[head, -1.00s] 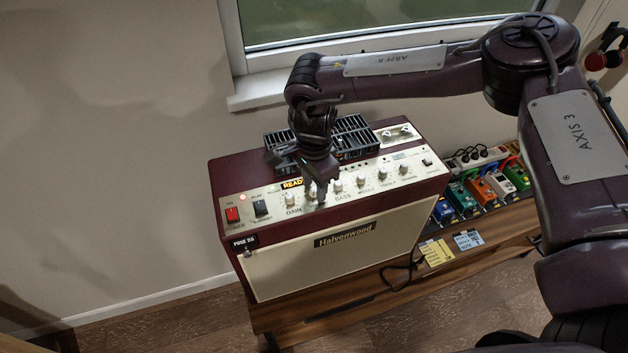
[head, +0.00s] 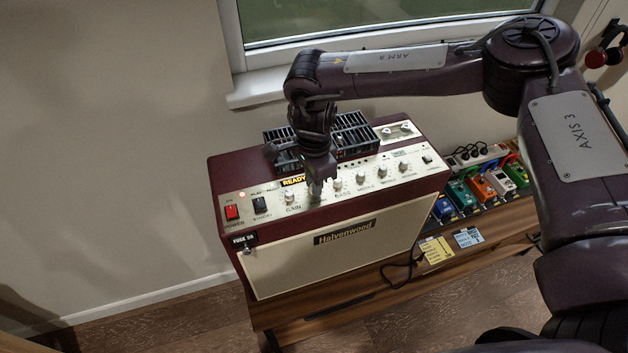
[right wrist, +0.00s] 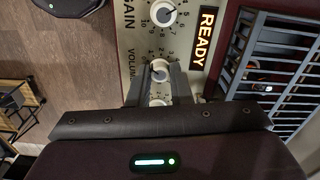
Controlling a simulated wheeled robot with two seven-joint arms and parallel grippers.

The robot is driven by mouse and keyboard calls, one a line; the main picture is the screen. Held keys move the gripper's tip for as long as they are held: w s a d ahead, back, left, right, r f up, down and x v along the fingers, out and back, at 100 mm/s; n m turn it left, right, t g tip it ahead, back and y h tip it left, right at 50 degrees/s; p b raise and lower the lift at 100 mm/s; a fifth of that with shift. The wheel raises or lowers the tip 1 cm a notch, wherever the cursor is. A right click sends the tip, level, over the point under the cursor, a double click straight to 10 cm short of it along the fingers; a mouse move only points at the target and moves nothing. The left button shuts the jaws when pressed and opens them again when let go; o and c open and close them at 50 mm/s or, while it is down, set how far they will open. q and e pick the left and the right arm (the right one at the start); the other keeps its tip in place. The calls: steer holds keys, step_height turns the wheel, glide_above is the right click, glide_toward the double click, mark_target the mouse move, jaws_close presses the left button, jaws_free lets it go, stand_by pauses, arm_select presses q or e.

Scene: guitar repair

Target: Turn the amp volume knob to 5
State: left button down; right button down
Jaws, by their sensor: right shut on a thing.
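The amp (head: 345,215) is a dark red and cream box with "Halvenwood" on its front and a row of white knobs on its sloped panel. My right gripper (head: 316,192) points down at this panel between the gain knob (head: 291,197) and the bass knob. In the right wrist view, its fingers (right wrist: 154,84) are shut around the white volume knob (right wrist: 160,70), beside the "VOLUME" label. The fingers hide part of the dial numbers, so I cannot read the exact setting. In the head view the gripper hides the volume knob. My left gripper is out of view.
A dark slatted grille (head: 352,135) sits on the amp's top, behind the gripper. The red power switch (head: 232,212) is at the panel's left. Several coloured pedals (head: 482,190) and a power strip stand at the right on the wooden bench (head: 318,318). A window is behind.

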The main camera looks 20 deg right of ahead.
steer(key=m+b, duration=0.1)
steer(key=m, duration=0.6)
steer(key=shift+w, duration=0.1)
steer(key=m, duration=0.2)
steer(key=shift+r+m, duration=0.1)
steer(key=shift+m, duration=1.2)
steer(key=m+p, duration=0.1)
steer(key=m, duration=0.2)
steer(key=shift+r+m, duration=0.15)
steer(key=shift+m, duration=0.15)
steer(key=m+p, duration=0.2)
steer(key=m, duration=0.2)
steer(key=shift+m+p, duration=0.3)
steer(key=shift+p, duration=0.05)
steer(key=m+p, duration=0.2)
steer(key=m, duration=0.2)
steer(key=shift+w+m, duration=0.1)
steer(key=shift+m, duration=0.2)
steer(key=shift+m+p, duration=0.85)
steer(key=shift+m, duration=1.15)
steer(key=shift+w, duration=0.1)
